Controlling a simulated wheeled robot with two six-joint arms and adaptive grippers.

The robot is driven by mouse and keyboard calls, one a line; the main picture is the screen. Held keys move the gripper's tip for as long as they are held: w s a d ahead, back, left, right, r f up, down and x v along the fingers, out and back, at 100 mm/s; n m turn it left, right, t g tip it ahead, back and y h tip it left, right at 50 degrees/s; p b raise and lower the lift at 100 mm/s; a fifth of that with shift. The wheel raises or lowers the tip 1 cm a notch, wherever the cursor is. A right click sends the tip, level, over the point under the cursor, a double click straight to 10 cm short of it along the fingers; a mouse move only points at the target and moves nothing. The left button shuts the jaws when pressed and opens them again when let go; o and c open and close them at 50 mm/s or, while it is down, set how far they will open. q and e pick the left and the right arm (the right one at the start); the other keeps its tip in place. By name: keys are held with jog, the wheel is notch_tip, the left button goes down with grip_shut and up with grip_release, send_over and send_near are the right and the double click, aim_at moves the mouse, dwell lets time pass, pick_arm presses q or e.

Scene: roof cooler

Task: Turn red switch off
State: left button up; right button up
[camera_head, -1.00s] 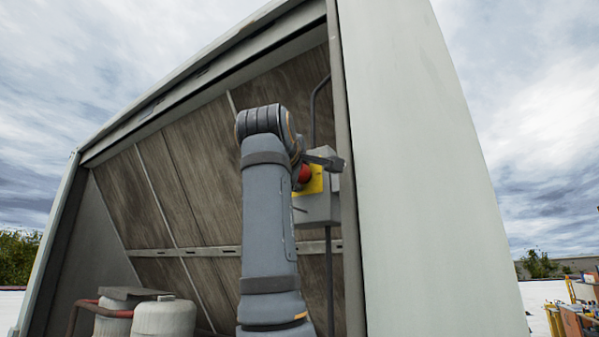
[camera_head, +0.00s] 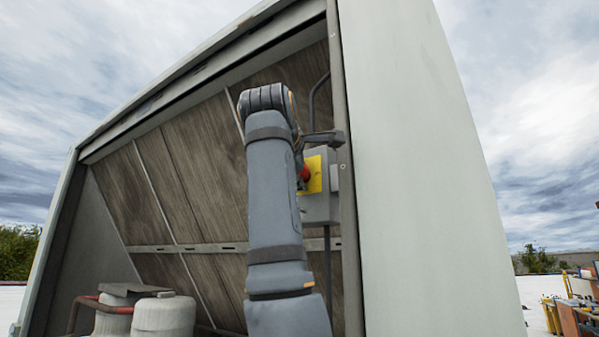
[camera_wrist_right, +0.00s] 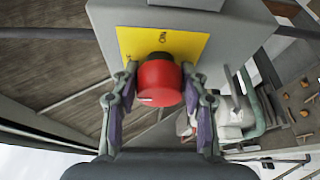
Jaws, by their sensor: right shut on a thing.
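The red switch is a round red knob (camera_wrist_right: 160,80) on a yellow plate (camera_wrist_right: 200,42) on a grey box. In the right wrist view, a dark mark reading like "ON" shows above the knob, and a small pale mark shows near its lower left edge. My right gripper (camera_wrist_right: 160,72) is shut on the knob, with one finger on each side. In the head view, the knob (camera_head: 305,174) and plate (camera_head: 315,175) show partly behind my right arm, and the gripper is mostly hidden. My left gripper is not in view.
The grey box (camera_head: 320,207) is mounted inside the open cooler housing, close to its right frame post (camera_head: 345,200). A large pale panel (camera_head: 420,180) stands to the right. Pale tanks (camera_head: 163,316) with a red pipe sit at lower left.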

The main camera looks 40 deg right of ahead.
jog(key=shift+w+f, duration=0.15)
jog(key=o, duration=0.8)
jog(key=shift+o, duration=1.3)
jog(key=shift+a, duration=0.15)
jog(key=shift+o, duration=0.3)
jog(key=shift+a, duration=0.2)
jog(key=shift+s+a, duration=0.1)
jog(key=shift+s, duration=0.2)
jog(key=v, duration=1.1)
jog(key=shift+a, duration=0.25)
